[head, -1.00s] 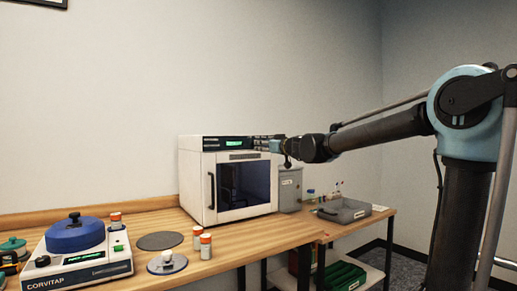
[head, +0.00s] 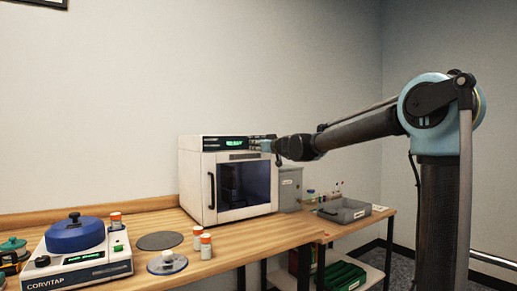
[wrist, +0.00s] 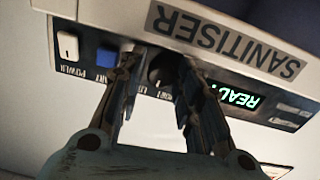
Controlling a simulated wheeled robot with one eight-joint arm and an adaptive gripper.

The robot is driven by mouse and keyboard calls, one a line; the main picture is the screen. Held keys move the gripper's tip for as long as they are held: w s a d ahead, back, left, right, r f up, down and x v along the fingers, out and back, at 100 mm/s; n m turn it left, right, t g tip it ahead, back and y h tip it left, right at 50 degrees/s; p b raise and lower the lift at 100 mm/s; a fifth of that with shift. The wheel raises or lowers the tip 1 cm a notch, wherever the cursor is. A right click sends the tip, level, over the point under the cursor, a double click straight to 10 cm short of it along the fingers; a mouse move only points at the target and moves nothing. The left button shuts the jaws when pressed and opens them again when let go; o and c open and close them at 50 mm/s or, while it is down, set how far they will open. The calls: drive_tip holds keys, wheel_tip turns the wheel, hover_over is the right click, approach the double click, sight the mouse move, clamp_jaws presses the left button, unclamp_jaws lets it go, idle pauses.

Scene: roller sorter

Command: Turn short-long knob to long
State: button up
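The white sanitiser (head: 203,170) stands on the wooden bench in the head view, with a dark control panel along its top front. In the wrist view the panel appears upside down. A dark round knob (wrist: 161,68) shows between the fingers of my gripper (wrist: 159,62). The fingers are apart, one on each side of the knob; whether they touch it is hard to tell. The knob's pointer and short-long marks are hidden or unreadable. In the head view my gripper (head: 267,146) is at the panel's right end.
Beside the knob are a blue button (wrist: 107,57), a white power switch (wrist: 67,45) and a lit display (wrist: 228,95) reading READY. A centrifuge (head: 80,250), orange-capped bottles (head: 205,246) and a grey tray (head: 344,211) are on the tables.

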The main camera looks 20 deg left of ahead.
clamp_jaws()
drive_tip(key=shift+m, duration=1.3)
drive_tip(key=o, duration=0.6)
unclamp_jaws()
drive_tip(key=shift+w, duration=0.1)
drive_tip(key=v, duration=1.2)
